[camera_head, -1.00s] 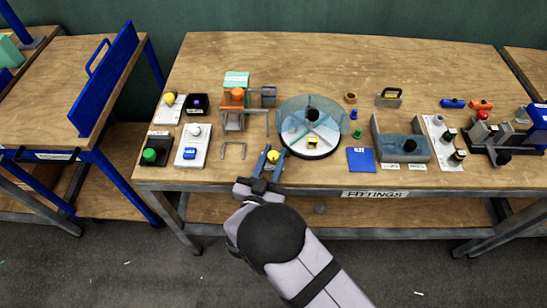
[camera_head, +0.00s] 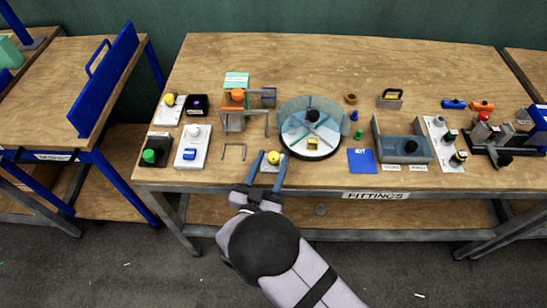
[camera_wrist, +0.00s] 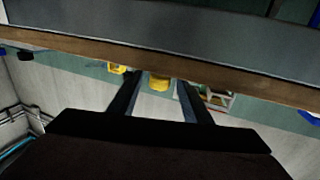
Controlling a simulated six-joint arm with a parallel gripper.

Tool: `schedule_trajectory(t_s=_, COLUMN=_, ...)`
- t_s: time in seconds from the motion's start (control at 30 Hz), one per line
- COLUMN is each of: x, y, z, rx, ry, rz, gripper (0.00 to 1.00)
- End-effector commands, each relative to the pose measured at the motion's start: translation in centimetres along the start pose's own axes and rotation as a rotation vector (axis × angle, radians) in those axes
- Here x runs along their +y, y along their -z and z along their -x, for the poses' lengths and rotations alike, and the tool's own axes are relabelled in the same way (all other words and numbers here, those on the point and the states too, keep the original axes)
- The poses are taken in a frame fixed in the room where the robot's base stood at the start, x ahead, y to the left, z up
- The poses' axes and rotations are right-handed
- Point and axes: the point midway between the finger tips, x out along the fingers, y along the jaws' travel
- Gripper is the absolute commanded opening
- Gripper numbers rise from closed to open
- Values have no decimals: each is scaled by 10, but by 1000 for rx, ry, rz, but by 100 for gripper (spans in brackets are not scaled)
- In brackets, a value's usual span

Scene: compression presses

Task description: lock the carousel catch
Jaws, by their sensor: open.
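The carousel (camera_head: 294,136) is a round turntable with a clear bluish cover, near the bench's front edge. A yellow block (camera_head: 312,143) sits at its front. A yellow round knob (camera_head: 273,157) on a small pale base stands just left of the carousel; I cannot tell for certain whether it is the catch. My gripper (camera_head: 269,164) is open at the front edge, its fingers on either side of this knob and apart from it. In the wrist view, a yellow piece (camera_wrist: 158,82) shows between the open fingers (camera_wrist: 157,95), beyond their tips.
A grey bracket (camera_head: 234,145) and a white box with a blue button (camera_head: 190,155) stand left. A blue card (camera_head: 361,161) and a grey tray (camera_head: 402,150) stand right of the carousel. An orange-topped press (camera_head: 237,95) stands behind left. The bench's back middle is clear.

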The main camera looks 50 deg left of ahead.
Motion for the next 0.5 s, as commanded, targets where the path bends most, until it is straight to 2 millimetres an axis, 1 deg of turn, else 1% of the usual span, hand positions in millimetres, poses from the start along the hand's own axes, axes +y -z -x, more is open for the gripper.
schedule_trajectory(t_s=0.03, x=-1, y=-2, z=9, rx=-1, ry=3, rz=2, gripper=44)
schedule_trajectory(t_s=0.23, x=-1, y=-1, z=36, rx=0, ry=3, rz=1, gripper=44)
schedule_trajectory(t_s=0.4, x=0, y=0, z=49, rx=1, ry=0, rz=1, gripper=44)
schedule_trajectory(t_s=0.5, x=0, y=0, z=51, rx=1, ry=-1, rz=1, gripper=44)
